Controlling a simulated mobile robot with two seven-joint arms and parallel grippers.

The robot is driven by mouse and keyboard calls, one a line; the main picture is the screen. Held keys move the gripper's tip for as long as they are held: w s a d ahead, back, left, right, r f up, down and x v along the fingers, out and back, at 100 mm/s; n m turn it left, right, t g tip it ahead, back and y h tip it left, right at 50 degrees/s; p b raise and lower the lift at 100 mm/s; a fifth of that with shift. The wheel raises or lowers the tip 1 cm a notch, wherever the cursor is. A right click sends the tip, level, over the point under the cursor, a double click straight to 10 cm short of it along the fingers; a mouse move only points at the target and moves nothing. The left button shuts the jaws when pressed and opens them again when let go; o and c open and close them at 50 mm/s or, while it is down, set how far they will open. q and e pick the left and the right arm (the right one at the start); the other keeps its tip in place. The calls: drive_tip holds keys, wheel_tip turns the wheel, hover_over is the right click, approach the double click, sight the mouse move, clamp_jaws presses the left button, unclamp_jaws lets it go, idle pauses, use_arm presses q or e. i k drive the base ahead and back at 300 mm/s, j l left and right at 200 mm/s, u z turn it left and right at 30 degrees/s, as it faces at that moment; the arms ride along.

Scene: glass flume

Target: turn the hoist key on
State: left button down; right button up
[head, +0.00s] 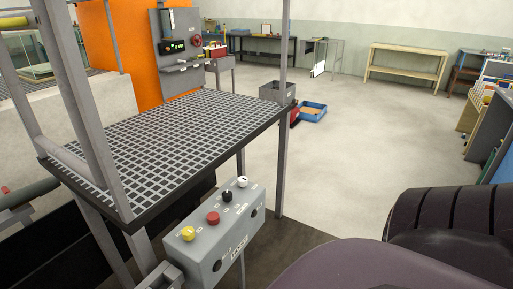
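A grey control box (215,240) stands at the bottom middle of the head view, beside the front corner of a raised grating platform. Its top carries a yellow button (188,233), a red button (213,217), a black knob (227,196) and a white knob (242,182). Its front face has a round dark fitting (218,266) low on the left, another (254,212) on the right, and a small pale label between. The labels are too small to read, so I cannot tell which control is the hoist key or its position.
The grating platform (165,140) with grey posts fills the left. An orange panel (110,50) stands behind it. A blue tray (312,111) lies on the open floor (340,160). A wooden bench (405,59) stands at the back. Dark rounded shapes block the lower right.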

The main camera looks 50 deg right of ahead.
sight(188, 232)
drive_tip(key=z, duration=1.35)
